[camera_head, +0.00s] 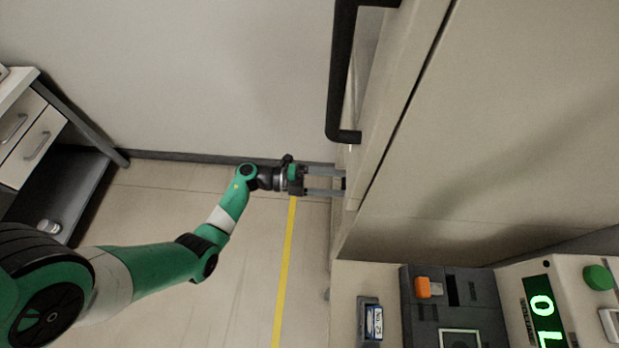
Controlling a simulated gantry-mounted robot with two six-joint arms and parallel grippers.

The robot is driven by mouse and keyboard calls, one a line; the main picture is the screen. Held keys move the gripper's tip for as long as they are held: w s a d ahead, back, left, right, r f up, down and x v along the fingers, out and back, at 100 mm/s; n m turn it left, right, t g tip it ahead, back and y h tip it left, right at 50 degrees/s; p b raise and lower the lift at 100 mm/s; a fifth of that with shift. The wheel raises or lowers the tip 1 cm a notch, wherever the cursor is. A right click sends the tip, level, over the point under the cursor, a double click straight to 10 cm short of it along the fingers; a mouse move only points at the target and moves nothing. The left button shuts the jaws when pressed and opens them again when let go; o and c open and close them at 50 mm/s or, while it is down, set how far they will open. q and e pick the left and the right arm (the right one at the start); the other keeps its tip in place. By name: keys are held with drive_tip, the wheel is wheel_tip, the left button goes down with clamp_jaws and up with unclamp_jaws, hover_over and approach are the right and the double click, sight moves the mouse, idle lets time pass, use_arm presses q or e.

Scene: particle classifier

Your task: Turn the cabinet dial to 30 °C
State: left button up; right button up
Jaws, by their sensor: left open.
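The tall beige cabinet (480,150) fills the upper right, with a long black handle (341,75) on its front. My left gripper (335,182) reaches in from the left and points at the cabinet's front, below the handle's lower end. Its two fingers are apart, at the cabinet edge. A small dark part, perhaps the dial (344,184), shows at the fingertips. I cannot tell whether the fingers touch it, and its setting cannot be read. My right gripper is not in view.
A bench at the lower right holds a small meter (373,322), a dark device with an orange button (423,287), and a white device with a green display (543,312). A drawer unit (30,140) stands at the left. The floor between, with a yellow line (286,260), is clear.

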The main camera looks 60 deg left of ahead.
use_arm(q)
drive_tip(key=p+v, duration=0.1)
drive_tip(key=v, duration=1)
